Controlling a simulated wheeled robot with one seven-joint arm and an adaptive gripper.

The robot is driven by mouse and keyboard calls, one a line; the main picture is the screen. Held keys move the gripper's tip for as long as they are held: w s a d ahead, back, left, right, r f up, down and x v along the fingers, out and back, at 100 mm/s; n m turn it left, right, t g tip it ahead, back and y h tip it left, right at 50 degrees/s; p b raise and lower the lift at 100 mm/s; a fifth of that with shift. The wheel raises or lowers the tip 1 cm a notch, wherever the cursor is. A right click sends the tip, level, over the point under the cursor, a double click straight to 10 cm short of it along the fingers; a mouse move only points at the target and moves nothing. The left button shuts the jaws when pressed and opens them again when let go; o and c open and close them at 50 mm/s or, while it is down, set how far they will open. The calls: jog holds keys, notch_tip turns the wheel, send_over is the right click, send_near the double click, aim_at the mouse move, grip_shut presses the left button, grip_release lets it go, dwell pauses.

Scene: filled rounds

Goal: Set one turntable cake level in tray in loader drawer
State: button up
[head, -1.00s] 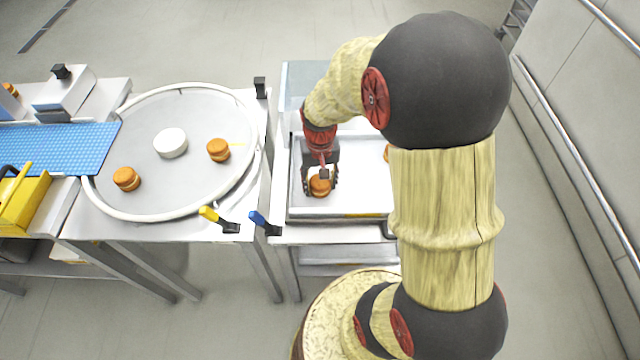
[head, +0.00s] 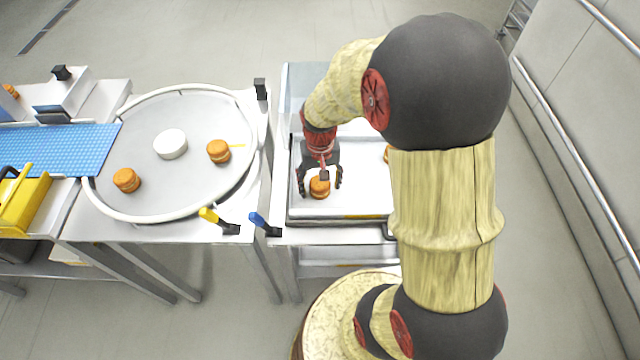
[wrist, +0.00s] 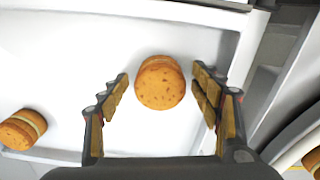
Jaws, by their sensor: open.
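My gripper (head: 320,188) is open over the tray, with its fingers apart on either side of an orange-brown cake (head: 319,188). In the wrist view this cake (wrist: 160,82) shows its round top between the open fingers (wrist: 160,95), with clear gaps on both sides. It looks level on the white tray floor (head: 350,207). A second cake (wrist: 22,130) lies in the tray at the wrist view's left; in the head view (head: 387,154) my arm mostly hides it. Two more cakes, (head: 126,180) and (head: 218,151), stand on the round turntable (head: 185,196).
A white round hub (head: 171,143) sits mid-turntable. A blue-tipped lever (head: 262,222) and a yellow-tipped lever (head: 216,217) stick out at the front edges near the tray. A blue belt (head: 60,150) and a yellow box (head: 22,205) lie at left. Tray walls surround the cakes.

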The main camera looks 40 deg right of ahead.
notch_tip(320, 180, up, 11)
jog(key=p, duration=0.3)
jog(key=s+a+r+n+t, duration=0.2)
jog(key=s+a+r, duration=0.4)
jog(key=r, duration=0.2)
jog(key=s+a+r+n+t, duration=0.3)
jog(key=s+a+r, duration=0.3)
jog(key=r, duration=0.3)
jog(key=shift+r+t, duration=0.15)
jog(key=shift+t, duration=0.15)
